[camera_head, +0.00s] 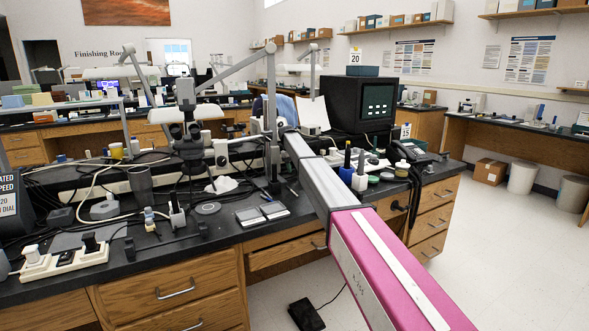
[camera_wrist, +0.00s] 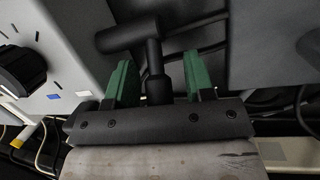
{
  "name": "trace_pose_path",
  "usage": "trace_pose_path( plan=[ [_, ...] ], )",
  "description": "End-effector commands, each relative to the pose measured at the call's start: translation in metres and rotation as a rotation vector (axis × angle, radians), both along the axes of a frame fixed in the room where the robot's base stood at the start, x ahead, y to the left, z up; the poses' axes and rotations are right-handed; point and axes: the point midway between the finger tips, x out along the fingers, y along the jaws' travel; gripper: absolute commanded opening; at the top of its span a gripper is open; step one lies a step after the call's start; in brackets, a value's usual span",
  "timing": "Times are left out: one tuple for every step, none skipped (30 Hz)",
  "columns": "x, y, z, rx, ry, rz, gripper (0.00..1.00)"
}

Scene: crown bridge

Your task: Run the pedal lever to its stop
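In the wrist view, my gripper (camera_wrist: 160,78) has two green fingers standing wide apart. A black T-shaped lever (camera_wrist: 130,36) is in front of it, with its crossbar beyond the fingertips and to the left. Its stem (camera_wrist: 155,75) comes down between the fingers, with a gap on each side and no visible contact. I cannot tell for sure whether this is the pedal lever. In the head view, a black foot pedal (camera_head: 306,315) with a cord lies on the floor. My gripper is hidden there by my pink and grey arm, which reaches over the bench.
A grey box with a black dial (camera_wrist: 22,70) is close on the left in the wrist view, with cables below. The black bench top (camera_head: 150,250) is crowded with a microscope (camera_head: 190,130), a monitor (camera_head: 362,104) and small tools. The floor at right (camera_head: 500,260) is clear.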

Motion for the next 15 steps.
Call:
trace_pose_path(
  plan=[
    [0.000, 0.000, 0.000, 0.000, 0.000, 0.000, 0.48],
    [0.000, 0.000, 0.001, 0.000, 0.000, 0.000, 0.48],
    [0.000, 0.000, 0.002, 0.000, 0.000, 0.000, 0.48],
    [0.001, 0.001, 0.003, 0.000, 0.000, 0.000, 0.48],
    [0.001, 0.001, 0.004, 0.000, 0.000, 0.000, 0.48],
    [0.001, 0.002, 0.007, 0.000, -0.001, 0.000, 0.48],
    [0.002, 0.002, 0.009, 0.000, 0.000, 0.000, 0.48],
    [0.002, 0.003, 0.012, 0.000, 0.000, 0.000, 0.48],
    [0.003, 0.004, 0.017, 0.000, 0.000, 0.000, 0.48],
    [0.003, 0.005, 0.020, 0.000, 0.000, 0.000, 0.48],
    [0.004, 0.006, 0.024, 0.000, 0.000, 0.000, 0.48],
    [0.005, 0.008, 0.031, 0.000, -0.001, 0.000, 0.48],
    [0.006, 0.009, 0.036, 0.000, -0.001, 0.000, 0.48],
    [0.007, 0.010, 0.041, 0.001, -0.002, 0.000, 0.48],
    [0.008, 0.012, 0.049, 0.001, -0.002, 0.000, 0.48]
  ],
)
